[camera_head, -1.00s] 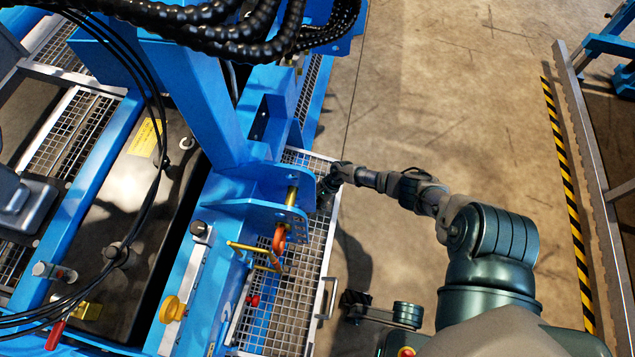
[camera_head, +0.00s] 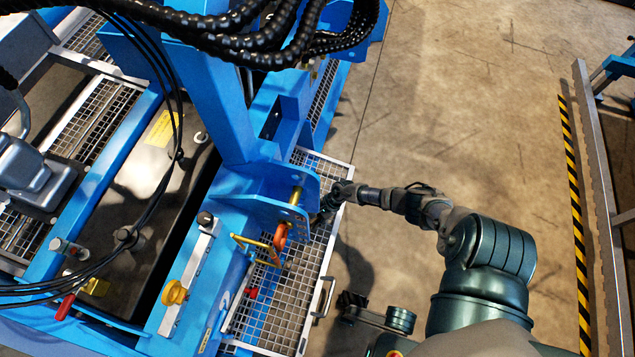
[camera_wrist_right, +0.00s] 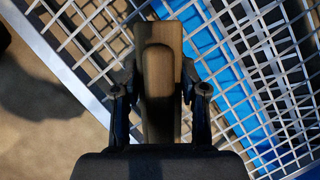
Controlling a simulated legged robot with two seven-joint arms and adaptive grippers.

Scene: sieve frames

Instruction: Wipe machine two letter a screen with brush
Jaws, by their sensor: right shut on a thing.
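A metal mesh screen (camera_head: 283,295) in a pale frame lies along the right side of the blue machine; its mesh also fills much of the right wrist view (camera_wrist_right: 75,42). My right gripper (camera_head: 326,205) is over the far part of this screen, partly hidden beside a blue bracket. In the right wrist view my right gripper (camera_wrist_right: 158,90) is shut on a brown wooden brush (camera_wrist_right: 158,62), with the mesh behind it. The bristles are hidden, so I cannot tell whether they touch the mesh. No label for the screen is readable. My left gripper is not in view.
A blue bracket (camera_head: 290,184) with an orange hook (camera_head: 280,238) and a yellow handle (camera_head: 247,243) stands close to the right gripper. Thick black hoses (camera_head: 240,45) hang above. Open floor (camera_head: 460,110) lies to the right, up to a striped barrier (camera_head: 577,210).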

